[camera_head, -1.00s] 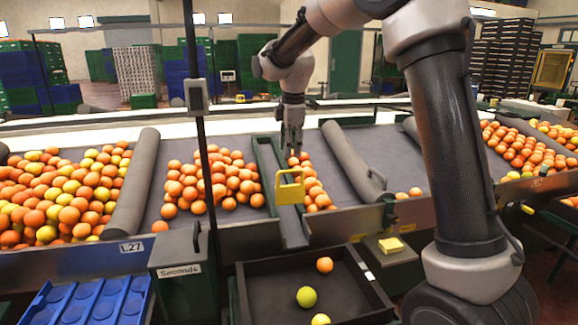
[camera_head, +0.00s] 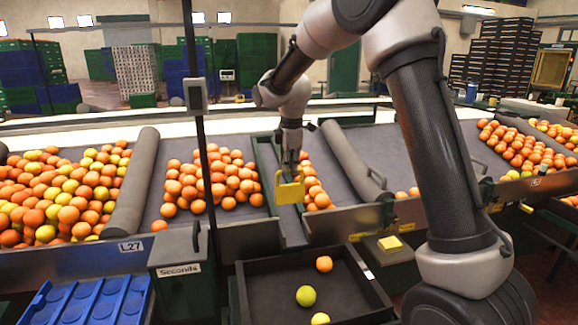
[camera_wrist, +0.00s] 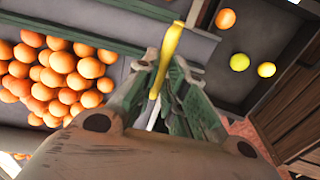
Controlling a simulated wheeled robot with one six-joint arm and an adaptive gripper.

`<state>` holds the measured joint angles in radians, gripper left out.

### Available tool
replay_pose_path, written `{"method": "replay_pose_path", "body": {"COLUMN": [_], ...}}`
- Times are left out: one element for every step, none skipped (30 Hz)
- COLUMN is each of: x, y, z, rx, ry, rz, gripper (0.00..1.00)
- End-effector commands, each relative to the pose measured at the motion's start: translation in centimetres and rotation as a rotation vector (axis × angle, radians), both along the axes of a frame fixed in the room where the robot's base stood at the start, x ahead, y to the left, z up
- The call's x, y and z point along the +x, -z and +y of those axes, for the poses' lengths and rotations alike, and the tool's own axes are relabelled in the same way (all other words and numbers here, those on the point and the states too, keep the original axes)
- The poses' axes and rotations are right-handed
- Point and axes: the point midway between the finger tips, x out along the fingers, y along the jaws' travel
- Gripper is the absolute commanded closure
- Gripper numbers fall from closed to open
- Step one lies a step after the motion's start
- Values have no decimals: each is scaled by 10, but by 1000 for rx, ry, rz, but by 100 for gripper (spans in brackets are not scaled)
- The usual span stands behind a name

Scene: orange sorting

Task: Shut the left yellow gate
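The yellow gate (camera_head: 290,190) stands upright in the lower part of the narrow chute (camera_head: 265,158) in the middle of the sorting table. It has a square opening near its top. My gripper (camera_head: 290,165) points down at the gate's top edge. In the wrist view the gate (camera_wrist: 170,50) shows as a thin yellow strip between the two fingers of my gripper (camera_wrist: 164,75). The fingers look open, one on each side of the strip with a little room. Contact is not clear. The gate's lower edge is hard to make out.
Oranges lie left of the chute (camera_head: 215,178) and right of it (camera_head: 316,190). A dark tray (camera_head: 270,300) with a few fruits stands below the chute. Another yellow piece (camera_head: 390,243) lies low on the right. A dark post (camera_head: 203,130) rises left of the chute.

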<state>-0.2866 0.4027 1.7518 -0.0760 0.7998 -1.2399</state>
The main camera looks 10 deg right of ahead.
Motion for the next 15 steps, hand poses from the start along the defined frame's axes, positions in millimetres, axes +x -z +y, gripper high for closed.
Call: {"method": "replay_pose_path", "body": {"x": [0,0,0,0,0,0,0,0,0,0,-1,-1,-1,-1,-1], "y": [0,0,0,0,0,0,2,5,10,16,22,32,39,46,54], "z": [0,0,0,0,0,0,0,0,0,0,0,0,0,0,0], "rx": [0,0,0,0,0,0,0,0,-1,-1,-1,-1,-1,-1,-1], "ry": [0,0,0,0,0,0,0,0,0,0,0,-1,0,0,0], "rz": [0,0,0,0,0,0,1,2,2,3,4,5,6,5,5], "gripper": [100,100,100,100,100,100,100,100,100,100,100,100,100,100,100]}}
